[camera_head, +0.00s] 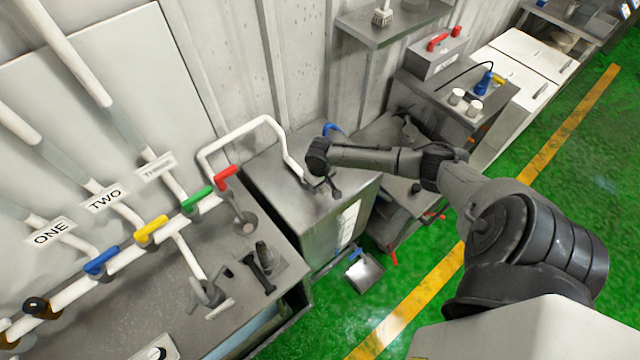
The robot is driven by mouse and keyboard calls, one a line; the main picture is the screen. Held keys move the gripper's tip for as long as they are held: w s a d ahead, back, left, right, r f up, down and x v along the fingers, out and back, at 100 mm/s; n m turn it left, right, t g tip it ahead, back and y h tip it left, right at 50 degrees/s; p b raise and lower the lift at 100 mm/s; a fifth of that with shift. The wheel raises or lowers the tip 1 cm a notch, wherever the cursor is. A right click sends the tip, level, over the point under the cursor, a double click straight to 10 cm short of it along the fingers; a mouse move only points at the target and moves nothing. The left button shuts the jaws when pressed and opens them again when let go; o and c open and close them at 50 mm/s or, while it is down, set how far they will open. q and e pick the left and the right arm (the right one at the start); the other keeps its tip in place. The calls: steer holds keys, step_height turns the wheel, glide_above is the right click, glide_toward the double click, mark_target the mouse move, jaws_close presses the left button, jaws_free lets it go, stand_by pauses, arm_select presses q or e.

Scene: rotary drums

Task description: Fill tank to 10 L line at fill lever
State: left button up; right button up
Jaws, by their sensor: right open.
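The grey box-shaped tank (318,229) stands in the middle, with a pale level strip (347,226) on its right side; no level or 10 L mark is readable. A white pipe (245,127) arches from the bench pipework to the tank top. A red lever (226,177) sits where that pipe meets the pipework; I cannot tell whether it is the fill lever. My right gripper (323,187) points down over the tank top, open and empty, to the right of the red lever and apart from it. My left gripper is out of view.
Green (198,199), yellow (151,229) and blue (102,260) levers line the pipe at left, near labels ONE, TWO and THREE. A dark tool (259,272) lies on the bench. A small tray (364,274) sits below the tank. Green floor lies open at right.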

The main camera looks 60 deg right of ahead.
steer(key=shift+f, duration=0.4)
steer(key=shift+c, duration=0.5)
jaws_close()
